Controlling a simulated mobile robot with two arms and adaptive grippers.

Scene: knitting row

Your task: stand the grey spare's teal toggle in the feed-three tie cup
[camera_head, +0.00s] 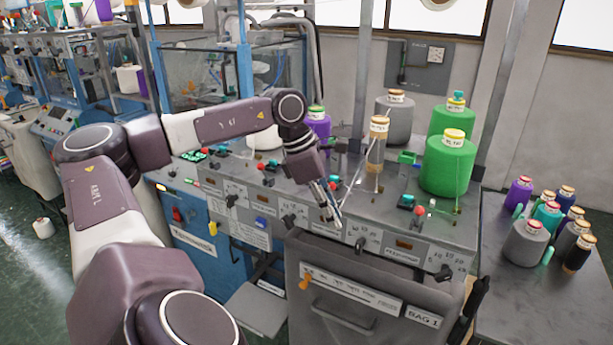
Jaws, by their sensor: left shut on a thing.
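My left gripper (336,217) points down over the front edge of the machine's grey top, left of centre. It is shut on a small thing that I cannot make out. A pale thread-like line rises beside the fingers. A grey cone with a red top (527,243) stands on the right table, with a small teal piece (547,256) beside it. Another grey cone (394,121) stands at the back of the machine. Small teal-topped fittings, one at the right (407,201), sit on the machine top. I cannot tell which is the feed-three tie cup. My right gripper is not in view.
Two large green cones (447,167) and a tan spool (377,152) stand on the machine top, with a purple cone (319,124) behind my wrist. Black knobs (361,246) line the front edge. A grey bin (350,311) projects below. Several spools crowd the right table (500,300).

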